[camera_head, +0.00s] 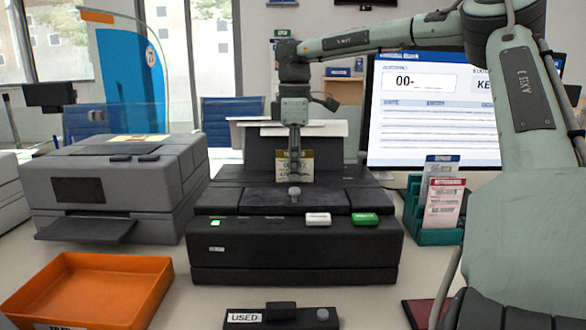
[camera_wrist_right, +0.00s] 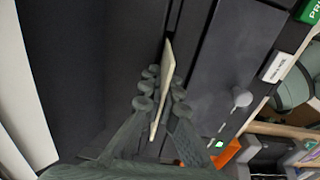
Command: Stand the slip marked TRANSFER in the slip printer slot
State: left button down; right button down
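The black slip printer (camera_head: 295,245) stands mid-counter with a green light and white and green buttons in front. My right gripper (camera_head: 294,152) comes down over its top, shut on a small tan slip (camera_head: 306,168) with a yellowish header; the print is too small to read. The slip is upright in front of the raised back panel. In the right wrist view my right gripper (camera_wrist_right: 158,95) pinches the slip (camera_wrist_right: 165,72) edge-on, roughly in line with a dark slot (camera_wrist_right: 172,22). I cannot tell whether its lower edge is inside the slot. My left gripper is out of view.
A teal holder (camera_head: 437,236) with blue-headed and red-headed slips stands right of the printer. A grey printer (camera_head: 115,185) and an orange tray (camera_head: 95,290) are on the left. A black block labelled USED (camera_head: 280,318) lies in front. A monitor (camera_head: 430,105) stands behind.

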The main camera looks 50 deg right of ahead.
jog(key=c, duration=1.7)
grip_release()
jog(key=shift+o, duration=0.3)
